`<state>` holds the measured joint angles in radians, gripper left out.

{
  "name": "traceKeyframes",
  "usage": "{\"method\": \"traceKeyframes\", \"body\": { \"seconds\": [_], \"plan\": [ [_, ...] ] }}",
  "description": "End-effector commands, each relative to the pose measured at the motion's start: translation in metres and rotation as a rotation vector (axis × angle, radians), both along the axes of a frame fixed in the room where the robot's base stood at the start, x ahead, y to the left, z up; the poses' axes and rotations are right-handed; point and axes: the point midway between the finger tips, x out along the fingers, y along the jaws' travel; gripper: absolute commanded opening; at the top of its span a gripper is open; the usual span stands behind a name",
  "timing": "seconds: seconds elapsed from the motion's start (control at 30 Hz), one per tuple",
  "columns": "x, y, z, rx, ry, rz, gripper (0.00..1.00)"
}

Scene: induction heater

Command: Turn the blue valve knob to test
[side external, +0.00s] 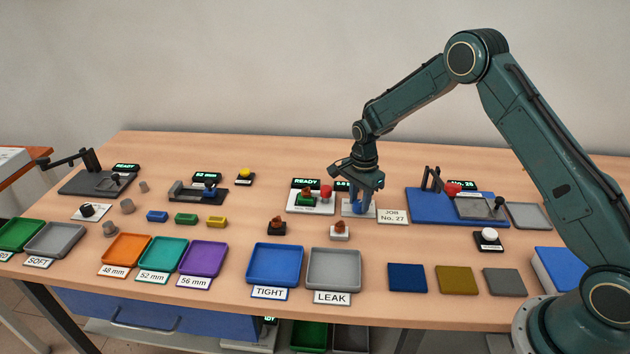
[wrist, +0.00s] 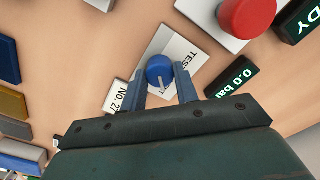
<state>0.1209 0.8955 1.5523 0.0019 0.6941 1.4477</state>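The blue valve knob (wrist: 159,68) sits on a white plate (wrist: 205,50) in the wrist view. The word TEST is readable on the plate; other lettering near the knob is partly hidden. A pale mark shows on the knob's face. My gripper (wrist: 161,75) points down at the knob, with one finger on each side of it. Whether the fingers press on the knob or stand slightly apart from it cannot be told. In the side external view my gripper (side external: 362,206) is low over the plate (side external: 347,210), and its fingers mostly hide the knob.
A red button (side external: 326,191) and a READY station (side external: 297,205) stand close left of the knob. A JOB No. 27 card (side external: 392,217) lies to the right. A brown-topped part on a white base (side external: 340,232) is in front. The blue fixture (side external: 428,207) stands farther right.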

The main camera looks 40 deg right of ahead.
Motion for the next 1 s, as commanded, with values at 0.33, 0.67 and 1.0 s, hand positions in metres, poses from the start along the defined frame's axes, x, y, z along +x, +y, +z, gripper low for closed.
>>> {"method": "traceKeyframes", "body": {
  "seconds": [0.33, 0.67, 1.0],
  "plan": [
    [-0.0005, 0.0001, 0.0002, 0.001, 0.002, 0.034, 0.07],
    [-0.0003, 0.0005, 0.0, 0.002, 0.0, 0.204, 0.07],
    [-0.0003, 0.0009, -0.0001, 0.003, 0.001, 0.508, 0.07]
  ]
}}
